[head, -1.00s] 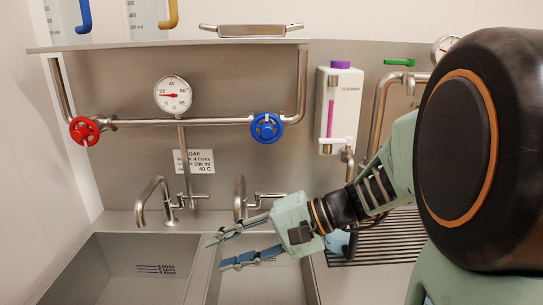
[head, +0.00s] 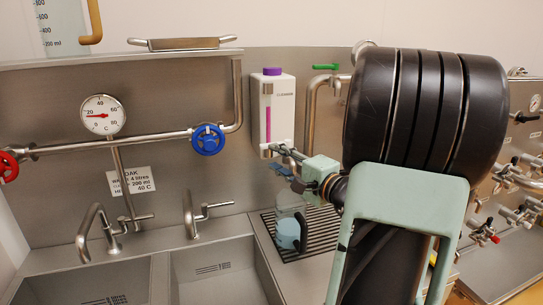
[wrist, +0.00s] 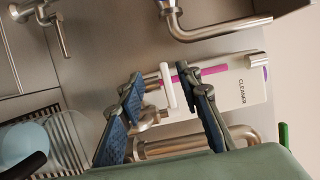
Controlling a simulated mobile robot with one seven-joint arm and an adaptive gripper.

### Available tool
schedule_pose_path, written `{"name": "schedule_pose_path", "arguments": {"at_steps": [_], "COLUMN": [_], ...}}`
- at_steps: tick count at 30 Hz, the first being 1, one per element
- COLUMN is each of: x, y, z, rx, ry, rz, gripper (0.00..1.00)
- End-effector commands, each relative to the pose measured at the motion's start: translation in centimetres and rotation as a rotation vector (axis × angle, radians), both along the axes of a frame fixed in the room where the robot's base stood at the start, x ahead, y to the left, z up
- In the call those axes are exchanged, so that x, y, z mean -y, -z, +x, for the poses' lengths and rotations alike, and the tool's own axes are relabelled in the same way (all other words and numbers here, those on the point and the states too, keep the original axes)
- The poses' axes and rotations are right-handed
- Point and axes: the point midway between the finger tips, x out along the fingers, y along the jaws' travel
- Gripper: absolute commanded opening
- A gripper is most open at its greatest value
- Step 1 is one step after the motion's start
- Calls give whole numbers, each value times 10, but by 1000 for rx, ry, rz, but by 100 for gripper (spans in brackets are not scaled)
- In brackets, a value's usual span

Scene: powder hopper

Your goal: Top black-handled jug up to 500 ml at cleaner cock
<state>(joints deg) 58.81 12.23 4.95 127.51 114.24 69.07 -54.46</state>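The white cleaner dispenser (head: 273,105) has a purple cap and a magenta sight strip. It is mounted on the back panel and also shows sideways in the wrist view (wrist: 238,85). Its cock has a pale lever (wrist: 168,88). My gripper (head: 281,158) is at the dispenser's lower edge. In the wrist view my gripper (wrist: 158,82) is open, its blue-padded fingers on either side of the lever; contact is unclear. The clear jug (head: 287,232) with pale blue liquid and a black handle stands on the drain rack below. It is partly visible in the wrist view (wrist: 22,145). Its level marks are unreadable.
Two sink basins (head: 215,270) with taps lie left of the ribbed drain rack (head: 322,228). A pipe with a blue valve wheel (head: 207,139) and a dial gauge (head: 102,115) runs along the panel. A pipe with a green lever (head: 326,67) stands right of the dispenser.

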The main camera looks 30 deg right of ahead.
Motion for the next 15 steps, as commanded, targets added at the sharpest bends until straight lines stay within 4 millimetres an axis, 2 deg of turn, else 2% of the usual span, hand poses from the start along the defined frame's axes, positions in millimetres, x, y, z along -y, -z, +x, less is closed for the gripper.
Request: {"name": "schedule_pose_path", "arguments": {"at_steps": [3, 7, 15], "x": [13, 14, 11], "y": [-2, -3, -4], "z": [-3, 4, 42], "rx": [8, 9, 9], "ry": [33, 37, 33], "rz": [2, 2, 3], "gripper": [32, 32, 32]}}
